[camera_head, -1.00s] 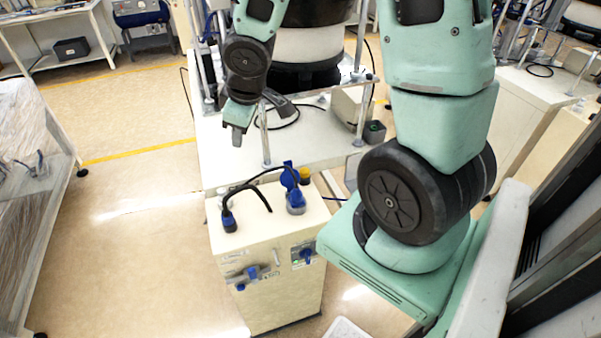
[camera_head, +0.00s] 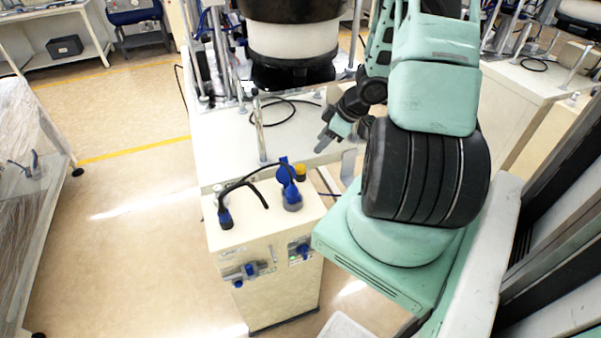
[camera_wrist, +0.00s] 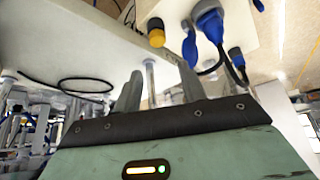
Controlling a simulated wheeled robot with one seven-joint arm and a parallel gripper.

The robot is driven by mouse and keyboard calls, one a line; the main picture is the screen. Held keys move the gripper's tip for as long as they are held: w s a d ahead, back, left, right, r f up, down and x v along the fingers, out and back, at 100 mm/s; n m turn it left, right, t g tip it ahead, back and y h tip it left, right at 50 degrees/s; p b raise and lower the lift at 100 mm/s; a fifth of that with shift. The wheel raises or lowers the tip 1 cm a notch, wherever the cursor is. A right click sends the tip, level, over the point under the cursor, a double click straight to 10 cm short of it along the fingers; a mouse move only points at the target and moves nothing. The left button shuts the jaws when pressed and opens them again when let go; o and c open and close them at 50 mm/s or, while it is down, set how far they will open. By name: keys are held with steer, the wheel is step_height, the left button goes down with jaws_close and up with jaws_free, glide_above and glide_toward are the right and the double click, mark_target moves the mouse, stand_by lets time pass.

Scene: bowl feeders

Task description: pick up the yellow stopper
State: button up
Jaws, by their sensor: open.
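The yellow stopper (camera_head: 300,170) is at the back right corner of the top of a cream cabinet, beside a blue connector. In the wrist view the yellow stopper (camera_wrist: 156,37) shows near the top centre, with a dark upper part. My gripper (camera_head: 323,143) is above the white table, behind and a little right of the stopper, and apart from it. In the wrist view my gripper (camera_wrist: 158,75) has its two fingers spread with nothing held between them; the stopper lies beyond the fingertips.
The cream cabinet (camera_head: 262,226) carries blue connectors (camera_head: 290,195) and black cables close to the stopper. Behind it stands the white table (camera_head: 225,150) with a metal post (camera_head: 260,135) and a bowl feeder (camera_head: 292,45). Floor left of the cabinet is clear.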

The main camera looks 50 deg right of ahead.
steer(key=b, duration=0.2)
glide_above(301, 167)
steer(key=s+d, duration=0.1)
steer(key=s, duration=0.1)
step_height(301, 167, down, 7)
steer(key=b+x, duration=0.1)
steer(key=x, duration=0.3)
steer(key=shift+s+d+f, duration=0.1)
steer(key=shift+d+f, duration=0.05)
steer(key=shift+f, duration=0.2)
steer(key=c, duration=0.9)
